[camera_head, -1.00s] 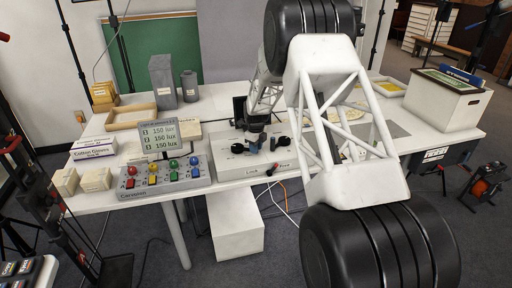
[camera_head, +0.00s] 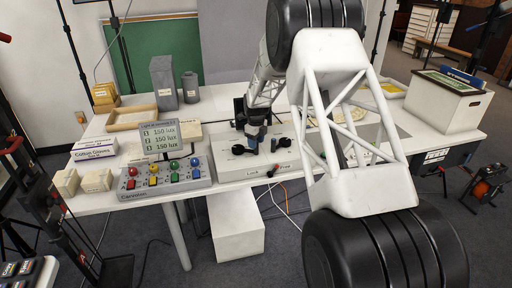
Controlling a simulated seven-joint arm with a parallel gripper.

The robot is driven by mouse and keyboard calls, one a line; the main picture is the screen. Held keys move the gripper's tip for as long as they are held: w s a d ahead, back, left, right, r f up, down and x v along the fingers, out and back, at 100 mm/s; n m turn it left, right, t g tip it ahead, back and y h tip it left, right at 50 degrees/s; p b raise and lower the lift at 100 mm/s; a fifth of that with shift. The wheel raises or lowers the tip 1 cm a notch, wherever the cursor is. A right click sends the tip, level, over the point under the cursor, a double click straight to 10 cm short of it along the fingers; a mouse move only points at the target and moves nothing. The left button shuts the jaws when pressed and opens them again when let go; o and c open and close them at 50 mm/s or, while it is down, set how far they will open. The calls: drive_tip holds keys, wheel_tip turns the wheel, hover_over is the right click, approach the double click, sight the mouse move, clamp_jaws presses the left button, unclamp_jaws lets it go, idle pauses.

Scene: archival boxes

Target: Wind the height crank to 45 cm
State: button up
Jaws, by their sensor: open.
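My gripper (camera_head: 255,145) is small in the head view, above a white panel (camera_head: 232,168) on the table's front part. Its jaws are open, with nothing seen between them. The panel has black knobs on top and the word "Lock" on its front face; a second label there is partly unreadable. A small dark and red handle (camera_head: 271,173) sticks out at the panel's front edge, below and right of my gripper. It may be the height crank; I cannot tell for sure. I see no readable centimetre scale.
A control box (camera_head: 165,181) with coloured knobs and a screen reading 150 lux stands left of the panel. A white archive box (camera_head: 446,101) stands at the right.

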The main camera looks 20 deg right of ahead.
drive_tip(key=shift+r, duration=2)
drive_tip(key=shift+r, duration=0.1)
drive_tip(key=shift+s+r, duration=0.2)
drive_tip(key=shift+r, duration=0.05)
drive_tip(key=s+a+r+n+t, duration=0.1)
drive_tip(key=s+a+r+n, duration=0.2)
drive_tip(key=s+r+n, duration=0.7)
drive_tip(key=s+a+r+n, duration=0.2)
drive_tip(key=s+r+n, duration=0.2)
drive_tip(key=s+r, duration=1.1)
drive_tip(key=s+a+f+n, duration=0.1)
drive_tip(key=s+n, duration=0.6)
drive_tip(key=s, duration=1)
drive_tip(key=s+a+f+n+t, duration=0.1)
drive_tip(key=s+f+n, duration=0.2)
drive_tip(key=s, duration=1.4)
drive_tip(key=n, duration=0.3)
drive_tip(key=shift+s+a+f+n+t, duration=0.3)
drive_tip(key=shift+s+a+f+n, duration=0.05)
drive_tip(key=shift+s+n, duration=0.05)
